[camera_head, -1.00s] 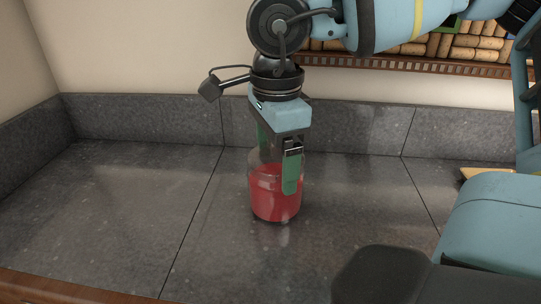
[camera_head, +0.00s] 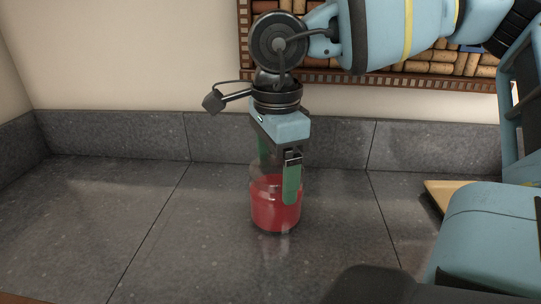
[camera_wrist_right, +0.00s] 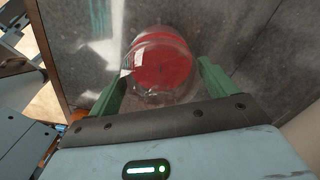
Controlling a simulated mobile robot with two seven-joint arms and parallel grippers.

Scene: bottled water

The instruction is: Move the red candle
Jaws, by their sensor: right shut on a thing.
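The red candle (camera_head: 275,212) is red wax in a clear glass jar, upright in the middle of the head view. My right gripper (camera_head: 277,180) points down over it, with its green fingers on either side of the jar, shut on it. In the right wrist view, the candle (camera_wrist_right: 162,66) shows between the two green fingers of the gripper (camera_wrist_right: 158,85). I cannot tell whether the jar's base touches the counter or hangs just above it. My left gripper is not in view.
The grey stone counter (camera_head: 190,240) is clear around the candle. A low stone backsplash (camera_head: 220,138) runs along the wall. A framed cork panel (camera_head: 455,65) hangs behind my right arm. A tan flat object (camera_head: 437,191) lies at the right, partly hidden by my arm.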

